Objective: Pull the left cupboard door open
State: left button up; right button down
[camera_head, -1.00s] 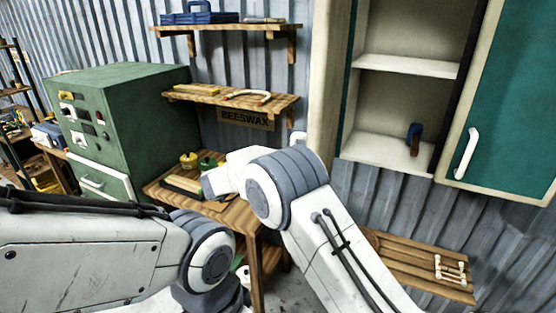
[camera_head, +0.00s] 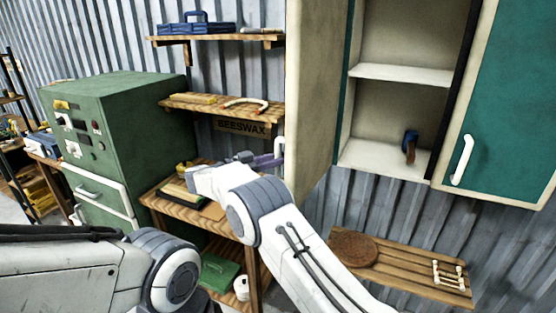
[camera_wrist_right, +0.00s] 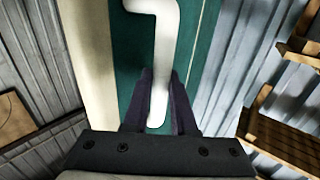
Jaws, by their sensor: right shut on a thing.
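The left cupboard door (camera_head: 318,90) stands swung out from the cupboard, its cream inner side facing me in the head view. Its teal front and cream edge show in the right wrist view (camera_wrist_right: 205,45). Its white handle (camera_head: 279,156) is also large in the wrist view (camera_wrist_right: 164,45). My right gripper (camera_head: 266,161) is shut on this handle, one dark finger on each side (camera_wrist_right: 160,95). My left arm shows at the lower left, but its gripper is out of view.
The open cupboard bay holds shelves (camera_head: 400,74) and a small blue-and-brown item (camera_head: 410,146). The right door (camera_head: 508,95) is shut. A wooden workbench (camera_head: 165,205), wall shelves (camera_head: 205,104) and a green cabinet (camera_head: 110,130) stand left. A slatted shelf (camera_head: 400,264) hangs below.

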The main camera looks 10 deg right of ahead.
jog(key=shift+d+r, duration=0.1)
jog(key=c, duration=0.7)
grip_release()
jog(key=shift+a, duration=0.35)
jog(key=shift+b+v, duration=2.1)
jog(key=shift+v, duration=2.8)
jog(key=shift+s+d, duration=0.1)
